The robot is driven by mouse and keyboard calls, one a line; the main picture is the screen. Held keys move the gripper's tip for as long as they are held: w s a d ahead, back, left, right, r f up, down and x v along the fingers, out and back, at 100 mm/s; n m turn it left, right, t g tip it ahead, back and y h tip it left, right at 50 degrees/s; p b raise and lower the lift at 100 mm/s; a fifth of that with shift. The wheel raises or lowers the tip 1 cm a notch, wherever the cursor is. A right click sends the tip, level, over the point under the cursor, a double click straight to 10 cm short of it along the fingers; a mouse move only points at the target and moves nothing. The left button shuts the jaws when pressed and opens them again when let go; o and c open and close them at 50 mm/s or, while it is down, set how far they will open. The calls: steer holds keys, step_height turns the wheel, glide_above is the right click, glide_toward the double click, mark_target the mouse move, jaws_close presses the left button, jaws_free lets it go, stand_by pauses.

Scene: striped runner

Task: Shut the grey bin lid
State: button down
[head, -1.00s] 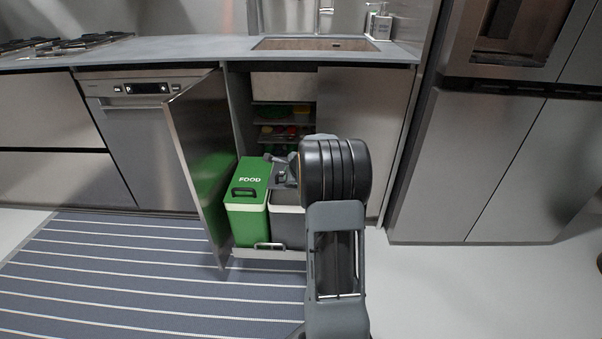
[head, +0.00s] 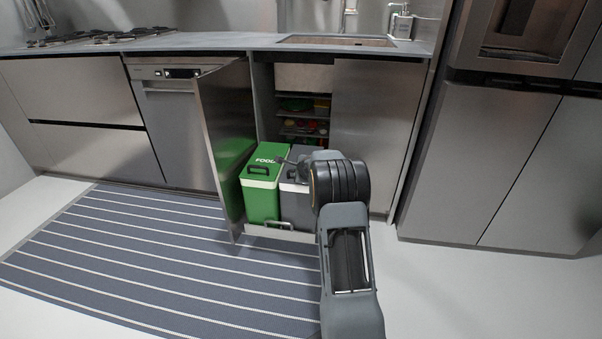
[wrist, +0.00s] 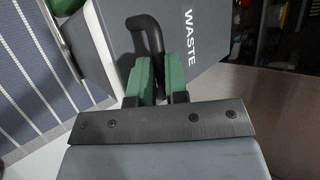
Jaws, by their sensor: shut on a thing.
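The grey bin (head: 297,206) stands in the pulled-out cabinet unit, beside a green FOOD bin (head: 259,200). Its dark grey lid (wrist: 188,50) has white WASTE lettering and a black bar handle (wrist: 136,24); in the wrist view a white rim runs along the lid's edge. The lid appears to lie on or close to that rim; I cannot tell whether a gap is left. My gripper (wrist: 161,78) has its green fingers shut on the handle. In the head view my wrist partly hides the lid and the grey bin's right side.
An open cabinet door (head: 222,140) stands left of the bins. A wire handle (head: 266,225) is at the unit's front. A striped runner (head: 170,260) covers the floor at left. A steel fridge (head: 485,150) stands at right, with bare floor before it.

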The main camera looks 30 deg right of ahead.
steer(key=shift+s+f, duration=0.2)
steer(key=shift+f, duration=0.3)
steer(key=shift+s+f, duration=0.15)
steer(key=shift+f, duration=0.35)
steer(key=c, duration=1.1)
jaws_free()
steer(key=shift+s+a+r, duration=0.1)
steer(key=shift+s+r, duration=0.15)
steer(key=shift+r, duration=0.05)
steer(key=v, duration=0.4)
steer(key=p+v, duration=0.1)
steer(key=v, duration=0.4)
steer(key=r+v, duration=0.1)
steer(key=v, duration=0.3)
steer(key=shift+w+p, duration=0.15)
steer(key=shift+p, duration=0.25)
